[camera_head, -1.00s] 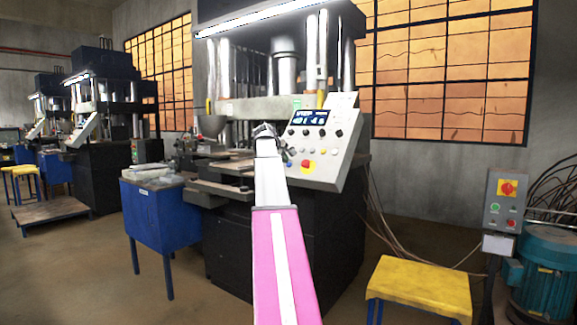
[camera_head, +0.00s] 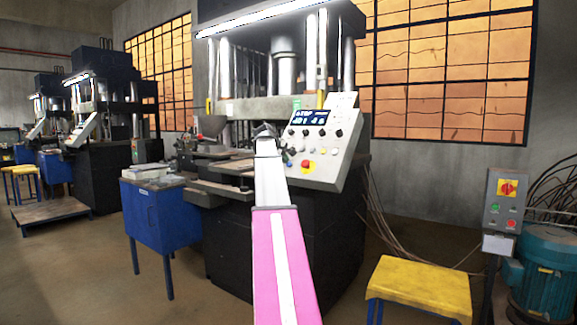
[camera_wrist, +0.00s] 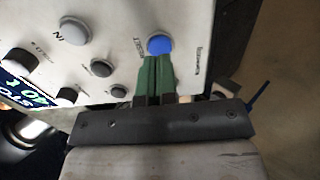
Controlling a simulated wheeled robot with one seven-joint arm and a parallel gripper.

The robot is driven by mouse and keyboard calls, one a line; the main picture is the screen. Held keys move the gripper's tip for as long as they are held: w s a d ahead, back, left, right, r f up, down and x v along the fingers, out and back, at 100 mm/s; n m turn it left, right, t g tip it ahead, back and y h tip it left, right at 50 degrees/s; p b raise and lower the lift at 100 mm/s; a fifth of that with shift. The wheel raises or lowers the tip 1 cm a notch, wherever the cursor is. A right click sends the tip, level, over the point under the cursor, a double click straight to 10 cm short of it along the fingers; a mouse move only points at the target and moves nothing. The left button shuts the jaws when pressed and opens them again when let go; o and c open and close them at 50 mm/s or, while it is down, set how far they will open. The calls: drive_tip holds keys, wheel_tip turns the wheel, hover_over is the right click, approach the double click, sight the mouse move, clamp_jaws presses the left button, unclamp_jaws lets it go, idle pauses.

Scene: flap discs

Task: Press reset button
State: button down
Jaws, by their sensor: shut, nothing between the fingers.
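The sloped white control panel (camera_head: 327,165) of the press carries several knobs and buttons and a lit display. In the head view my gripper (camera_head: 265,130) is at the panel's left edge, mostly hidden by my wrist.
A red button (camera_head: 307,167) on a yellow base sits low on the panel. A pale button (camera_wrist: 73,31) and dark knobs are near the blue one. A blue table (camera_head: 155,222) stands left, a yellow stool (camera_head: 420,287) right.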

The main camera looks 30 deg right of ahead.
drive_tip(key=shift+x, duration=1.35)
idle(1.4)
drive_tip(key=shift+a, duration=0.1)
drive_tip(key=v, duration=0.8)
idle(0.8)
drive_tip(key=s+a+f+y, duration=0.1)
drive_tip(key=a+f+y, duration=0.1)
drive_tip(key=a+f, duration=0.75)
drive_tip(key=s+a+f+m+y, duration=0.1)
drive_tip(key=a+f, duration=0.4)
drive_tip(key=f, duration=1)
drive_tip(key=s+a+f+y, duration=0.1)
drive_tip(key=a+f+y, duration=0.1)
drive_tip(key=a+f, duration=0.75)
drive_tip(key=s+a+f+m+g+y, duration=0.1)
drive_tip(key=s+a+f+g+y, duration=0.1)
drive_tip(key=s+a+f, duration=0.7)
drive_tip(key=s+a+f+m+g+y, duration=0.2)
drive_tip(key=s+a+f, duration=0.7)
drive_tip(key=f, duration=0.9)
drive_tip(key=s, duration=0.3)
drive_tip(key=shift+a, duration=0.3)
